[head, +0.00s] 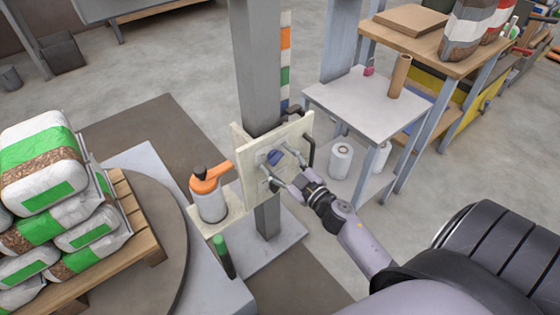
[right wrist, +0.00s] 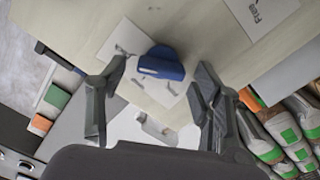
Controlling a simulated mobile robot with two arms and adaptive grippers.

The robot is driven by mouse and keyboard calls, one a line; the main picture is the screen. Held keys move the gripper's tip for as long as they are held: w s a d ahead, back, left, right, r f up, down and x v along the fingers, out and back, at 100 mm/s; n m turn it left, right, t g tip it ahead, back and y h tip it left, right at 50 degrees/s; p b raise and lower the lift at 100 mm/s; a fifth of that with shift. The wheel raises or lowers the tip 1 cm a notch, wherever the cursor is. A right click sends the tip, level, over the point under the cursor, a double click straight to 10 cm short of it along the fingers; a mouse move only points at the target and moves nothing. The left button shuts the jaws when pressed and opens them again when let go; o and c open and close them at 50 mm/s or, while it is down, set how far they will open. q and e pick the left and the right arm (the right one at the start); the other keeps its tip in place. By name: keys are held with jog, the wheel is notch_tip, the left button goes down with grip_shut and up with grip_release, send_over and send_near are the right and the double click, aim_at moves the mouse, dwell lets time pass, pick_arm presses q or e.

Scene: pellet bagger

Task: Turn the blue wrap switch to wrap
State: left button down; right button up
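The blue wrap switch (head: 274,157) sits on a pale upright panel (head: 249,165) fixed to a grey post. In the right wrist view the switch (right wrist: 161,64) is a blue knob with a raised bar, on a light label plate with small marks I cannot read. My right gripper (head: 284,165) is open in front of the panel. Its two fingers (right wrist: 157,95) are spread to either side of the switch, with the knob just beyond the fingertips; I see no contact. My left gripper is not in view.
A dark bent handle (head: 309,152) is at the panel's right edge. Stacked bags (head: 42,165) lie on a pallet at left. A side table (head: 365,103) stands behind.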

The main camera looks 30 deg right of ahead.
jog(key=c, duration=1.1)
jog(key=shift+c, duration=0.2)
